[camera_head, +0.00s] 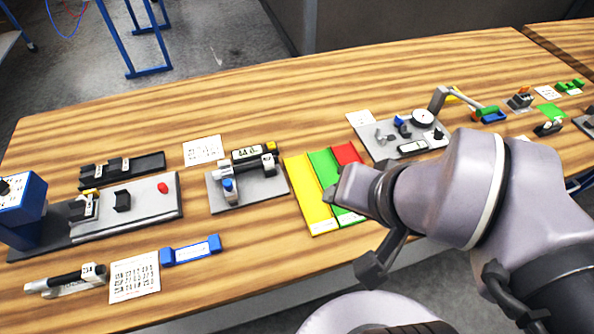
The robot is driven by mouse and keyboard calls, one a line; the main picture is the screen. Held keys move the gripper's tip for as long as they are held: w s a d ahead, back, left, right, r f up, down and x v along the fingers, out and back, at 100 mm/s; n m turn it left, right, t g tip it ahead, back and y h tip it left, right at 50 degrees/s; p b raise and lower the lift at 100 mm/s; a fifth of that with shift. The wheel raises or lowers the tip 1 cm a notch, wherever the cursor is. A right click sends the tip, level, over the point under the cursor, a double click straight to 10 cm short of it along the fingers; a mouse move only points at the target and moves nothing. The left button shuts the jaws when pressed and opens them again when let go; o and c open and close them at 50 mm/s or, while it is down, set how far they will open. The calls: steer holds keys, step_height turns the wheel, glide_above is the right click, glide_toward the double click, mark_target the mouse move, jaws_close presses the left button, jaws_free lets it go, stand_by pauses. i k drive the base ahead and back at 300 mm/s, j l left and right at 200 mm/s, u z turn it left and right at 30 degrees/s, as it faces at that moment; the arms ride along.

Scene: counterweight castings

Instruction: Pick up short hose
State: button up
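I cannot pick out the short hose with certainty. A black tube-like piece (66,279) with pale ends lies at the front left of the table. Another dark cylindrical piece (246,168) with pale end blocks lies on a grey plate left of the coloured strips. My arm reaches in from the right over the front of the table. The dark parts at its end, which seem to be my gripper (371,264), hang near the front edge, right of both pieces and apart from them. Its fingertips are not clear, and I see nothing held. My arm hides part of the table behind it.
Yellow (309,194), green and red strips lie mid-table. A blue bar (190,250) and a printed sheet (134,277) lie at the front left. A blue box (22,205) stands at the left end. A grey fixture plate (398,138) lies behind my arm. Bare wood lies between these.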

mark_target(269, 161)
steer(key=j+u, duration=0.2)
steer(key=u, duration=0.25)
steer(key=i+j+u, duration=0.1)
steer(key=u, duration=0.3)
steer(key=i+j+u, duration=0.1)
steer(key=u, duration=0.35)
